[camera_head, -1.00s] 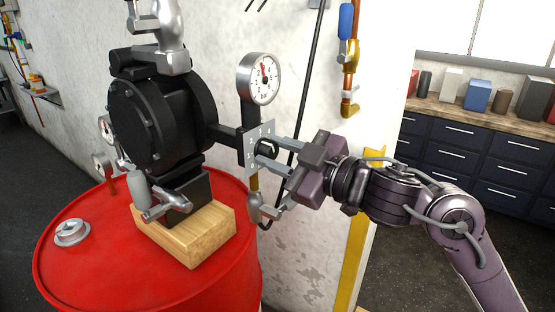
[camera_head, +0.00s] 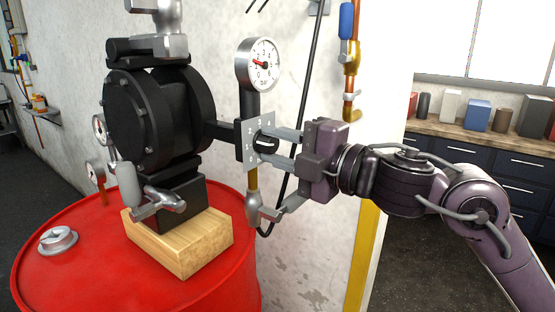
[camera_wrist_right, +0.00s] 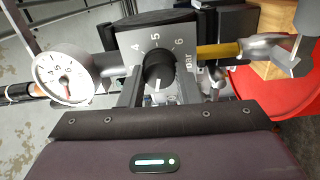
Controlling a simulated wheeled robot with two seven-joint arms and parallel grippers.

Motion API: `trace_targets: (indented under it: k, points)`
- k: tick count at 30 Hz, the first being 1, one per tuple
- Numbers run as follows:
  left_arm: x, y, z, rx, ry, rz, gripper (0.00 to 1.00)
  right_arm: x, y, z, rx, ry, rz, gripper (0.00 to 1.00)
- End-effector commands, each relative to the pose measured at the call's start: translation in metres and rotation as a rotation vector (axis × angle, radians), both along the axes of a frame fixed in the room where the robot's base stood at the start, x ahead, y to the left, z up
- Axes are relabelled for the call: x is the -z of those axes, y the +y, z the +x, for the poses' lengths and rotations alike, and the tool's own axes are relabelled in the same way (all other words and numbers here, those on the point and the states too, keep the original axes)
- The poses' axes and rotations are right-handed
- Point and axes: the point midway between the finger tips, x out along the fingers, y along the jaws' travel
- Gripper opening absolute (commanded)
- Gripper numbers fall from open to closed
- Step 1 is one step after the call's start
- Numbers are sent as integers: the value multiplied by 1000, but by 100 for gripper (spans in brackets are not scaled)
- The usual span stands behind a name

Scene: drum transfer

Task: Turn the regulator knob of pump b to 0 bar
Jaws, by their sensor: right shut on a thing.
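The black regulator knob (camera_head: 267,144) sits on a grey scale plate (camera_head: 244,143) beside the black pump (camera_head: 150,115). My right gripper (camera_head: 268,146) has its two fingers on either side of the knob and is shut on it. In the right wrist view the knob (camera_wrist_right: 158,70) shows between the fingers, with 4, 5, 6 and "bar" readable on the plate (camera_wrist_right: 150,45). The round white gauge (camera_head: 263,65) above the plate has a red needle pointing left. It also shows in the right wrist view (camera_wrist_right: 65,75). My left gripper is not in view.
The pump stands on a wooden block (camera_head: 180,240) on a red drum (camera_head: 130,285). A hose with a metal fitting (camera_head: 254,208) hangs below the plate, close under my gripper. A black cable and a copper pipe (camera_head: 352,90) run along the wall behind.

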Motion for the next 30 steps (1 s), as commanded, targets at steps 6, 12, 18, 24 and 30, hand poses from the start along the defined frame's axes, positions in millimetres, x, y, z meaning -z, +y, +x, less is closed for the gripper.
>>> trace_targets:
  k: [6, 12, 18, 24, 30]
  points:
    - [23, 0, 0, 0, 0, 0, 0, 5, 0, 0, 1, -169, -124, 7]
    - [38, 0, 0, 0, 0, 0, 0, 5, 0, 1, 1, -322, -237, 7]
    - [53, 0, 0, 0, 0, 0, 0, 5, 0, 1, 0, -475, -347, 7]
    - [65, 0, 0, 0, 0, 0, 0, 5, -1, 1, 0, -619, -452, 7]
    - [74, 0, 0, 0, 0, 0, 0, 6, -1, 2, -1, -735, -539, 7]
